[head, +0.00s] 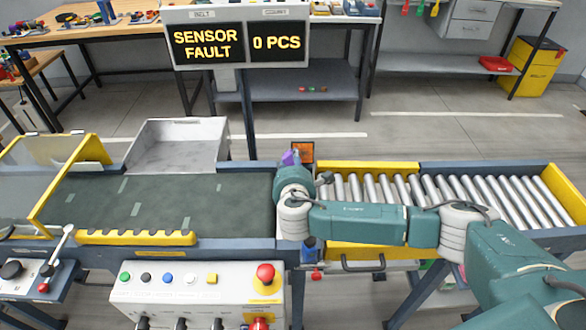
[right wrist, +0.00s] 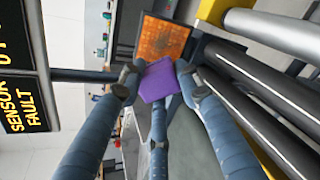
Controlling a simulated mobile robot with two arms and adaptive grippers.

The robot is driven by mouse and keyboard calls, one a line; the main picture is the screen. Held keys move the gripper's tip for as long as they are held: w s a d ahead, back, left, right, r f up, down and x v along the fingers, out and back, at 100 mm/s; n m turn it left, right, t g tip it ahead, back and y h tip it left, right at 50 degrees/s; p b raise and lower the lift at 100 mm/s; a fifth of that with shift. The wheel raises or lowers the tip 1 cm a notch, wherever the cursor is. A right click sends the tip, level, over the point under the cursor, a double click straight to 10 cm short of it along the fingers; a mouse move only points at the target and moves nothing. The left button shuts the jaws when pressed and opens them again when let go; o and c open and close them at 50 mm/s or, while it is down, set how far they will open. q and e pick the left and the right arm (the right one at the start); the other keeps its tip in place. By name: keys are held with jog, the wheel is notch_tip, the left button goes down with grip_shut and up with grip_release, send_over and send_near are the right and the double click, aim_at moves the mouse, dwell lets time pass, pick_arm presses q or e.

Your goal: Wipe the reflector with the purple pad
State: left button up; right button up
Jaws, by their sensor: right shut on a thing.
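The reflector (right wrist: 163,38) is an orange square plate in a dark frame. It shows at the top middle of the right wrist view, and in the head view (head: 303,151) just beyond the conveyor's far edge. My right gripper (right wrist: 157,80) is shut on the purple pad (right wrist: 158,82). The pad is in front of the reflector's lower part in the right wrist view; I cannot tell whether it touches. In the head view the pad (head: 290,158) shows just left of the reflector, mostly hidden by my right wrist. My left gripper is not in view.
A dark belt (head: 160,200) lies left of my right arm, and a roller section (head: 450,190) lies right. A sign (head: 240,42) reading SENSOR FAULT and 0 PCS stands behind. A grey bin (head: 178,145) stands beyond the belt. A control box (head: 197,290) stands in front.

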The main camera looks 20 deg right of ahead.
dwell(0.5)
jog(key=shift+b+x, duration=0.45)
jog(key=shift+x, duration=0.55)
